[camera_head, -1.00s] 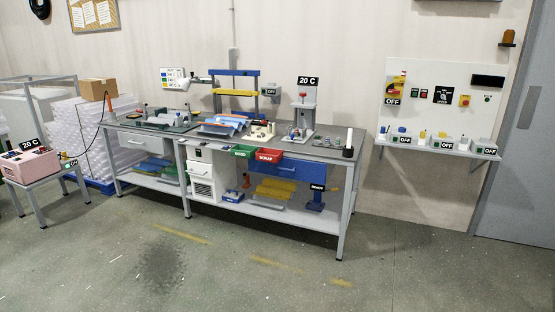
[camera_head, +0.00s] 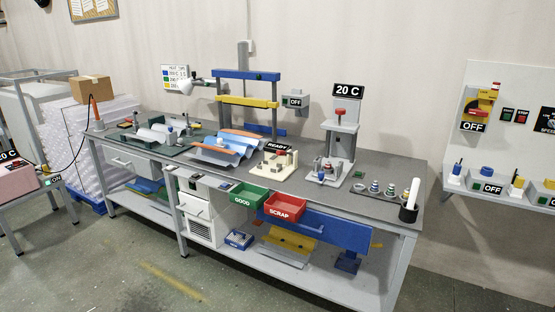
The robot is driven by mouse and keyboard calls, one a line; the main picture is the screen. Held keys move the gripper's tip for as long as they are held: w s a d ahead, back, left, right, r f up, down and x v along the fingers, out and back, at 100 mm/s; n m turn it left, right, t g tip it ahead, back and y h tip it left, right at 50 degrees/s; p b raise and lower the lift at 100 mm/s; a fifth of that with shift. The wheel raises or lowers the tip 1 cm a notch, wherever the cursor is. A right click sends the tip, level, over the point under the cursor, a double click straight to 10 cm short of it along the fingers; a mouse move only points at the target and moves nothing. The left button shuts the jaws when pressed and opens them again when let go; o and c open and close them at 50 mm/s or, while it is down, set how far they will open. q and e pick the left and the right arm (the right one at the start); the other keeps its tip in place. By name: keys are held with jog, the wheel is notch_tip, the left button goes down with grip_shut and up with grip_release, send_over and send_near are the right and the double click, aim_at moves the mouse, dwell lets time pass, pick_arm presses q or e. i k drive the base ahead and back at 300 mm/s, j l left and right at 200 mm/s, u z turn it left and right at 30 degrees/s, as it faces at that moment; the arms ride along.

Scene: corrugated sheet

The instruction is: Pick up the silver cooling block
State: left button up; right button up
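I cannot single out the silver cooling block with certainty. Silver-grey pieces (camera_head: 148,135) lie on the dark green mat (camera_head: 128,147) at the left of the workbench (camera_head: 388,168). A grey piece (camera_head: 270,252) also lies on the lower shelf under a yellow sheet (camera_head: 291,239). Light blue corrugated sheet (camera_head: 226,146) lies in the middle of the bench, below a frame with a blue bar (camera_head: 246,75) and a yellow bar (camera_head: 248,101). Neither gripper shows in the view.
A press (camera_head: 340,140) under a "20 C" sign stands right of a beige fixture marked READY (camera_head: 275,164). Green GOOD (camera_head: 249,194) and red SCRAP (camera_head: 286,207) bins hang at the front edge. A white cylinder (camera_head: 411,196) stands at the right corner. Floor in front is clear.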

aim_at(220, 140)
jog(key=i+l+u, duration=0.3)
jog(key=i, duration=0.2)
jog(key=i+l+u, duration=0.3)
jog(key=i, duration=0.15)
jog(key=i+j+u, duration=0.15)
jog(key=i+u, duration=0.3)
jog(key=i, duration=0.5)
